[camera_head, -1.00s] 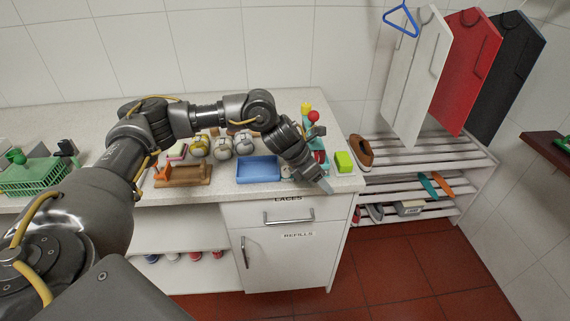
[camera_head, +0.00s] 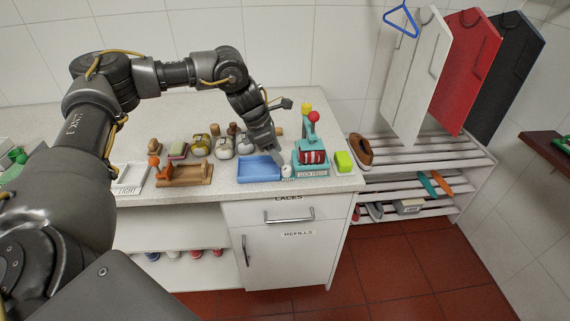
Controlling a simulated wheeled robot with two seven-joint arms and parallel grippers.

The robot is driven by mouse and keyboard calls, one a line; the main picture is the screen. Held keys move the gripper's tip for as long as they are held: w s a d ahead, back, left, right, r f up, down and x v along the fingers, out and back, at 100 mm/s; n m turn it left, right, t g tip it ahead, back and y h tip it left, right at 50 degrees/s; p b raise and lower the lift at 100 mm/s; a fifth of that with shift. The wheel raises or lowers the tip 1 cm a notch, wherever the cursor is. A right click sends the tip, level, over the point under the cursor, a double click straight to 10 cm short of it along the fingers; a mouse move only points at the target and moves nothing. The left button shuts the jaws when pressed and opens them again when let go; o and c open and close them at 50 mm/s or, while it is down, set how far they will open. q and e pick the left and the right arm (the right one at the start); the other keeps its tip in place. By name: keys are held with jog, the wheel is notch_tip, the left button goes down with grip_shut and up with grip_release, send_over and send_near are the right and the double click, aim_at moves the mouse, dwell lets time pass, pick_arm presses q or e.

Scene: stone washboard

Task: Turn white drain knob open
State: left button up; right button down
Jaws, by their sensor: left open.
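A small white knob (camera_head: 286,170) stands at the right end of a blue tray (camera_head: 258,179) on the counter, with a small label in front of it that is too small to read. My left gripper (camera_head: 275,149) points down behind the tray's right end, just above and behind the knob. It looks empty and apart from the knob; the gap between its fingers is hard to see. My right gripper is not in view.
A teal press (camera_head: 310,172) with a red block and red-topped lever stands close right of the knob. A lime green block (camera_head: 344,161) is farther right. The counter (camera_head: 230,191) front strip is clear.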

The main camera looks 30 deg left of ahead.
aim_at(286, 167)
pick_arm(q)
jog(key=shift+p+x, duration=0.5)
jog(key=shift+x, duration=2.65)
jog(key=c, duration=1)
jog(key=n, duration=0.2)
jog(key=shift+s+d+n+t+y+p, duration=0.1)
jog(key=shift+n+t+y+p, duration=0.2)
jog(key=shift+t, duration=0.1)
jog(key=shift+n+y, duration=0.3)
jog(key=shift+n, duration=0.7)
jog(key=o, duration=1)
jog(key=b+v, duration=0.2)
jog(key=v, duration=0.8)
jog(key=shift+s+r, duration=0.2)
jog(key=shift+r, duration=0.15)
